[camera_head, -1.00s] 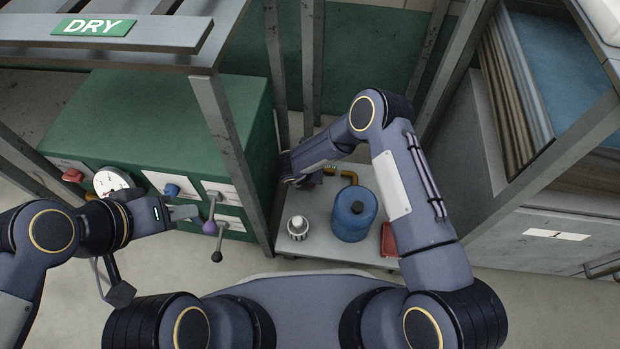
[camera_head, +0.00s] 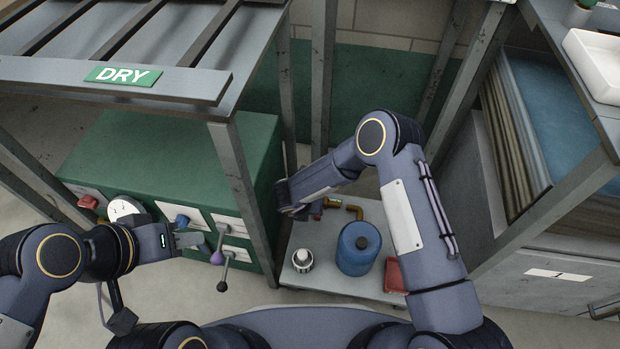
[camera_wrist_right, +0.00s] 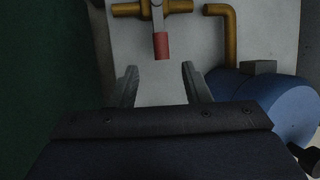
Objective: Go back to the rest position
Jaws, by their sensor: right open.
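My left gripper (camera_head: 190,240) is in front of the green cabinet, close to its knobs and levers. Its fingers point right, and the gap between them is not clear. My right arm reaches forward over the low grey shelf, with its hand (camera_head: 290,200) beside the cabinet's right post. In the right wrist view the right gripper (camera_wrist_right: 160,88) is open, with nothing between its fingers. A brass valve with a red handle (camera_wrist_right: 161,46) lies just beyond the fingertips.
The low shelf holds a blue canister (camera_head: 357,255), a white-capped jar (camera_head: 302,260), a brass elbow pipe (camera_head: 354,211) and a red object (camera_head: 396,276).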

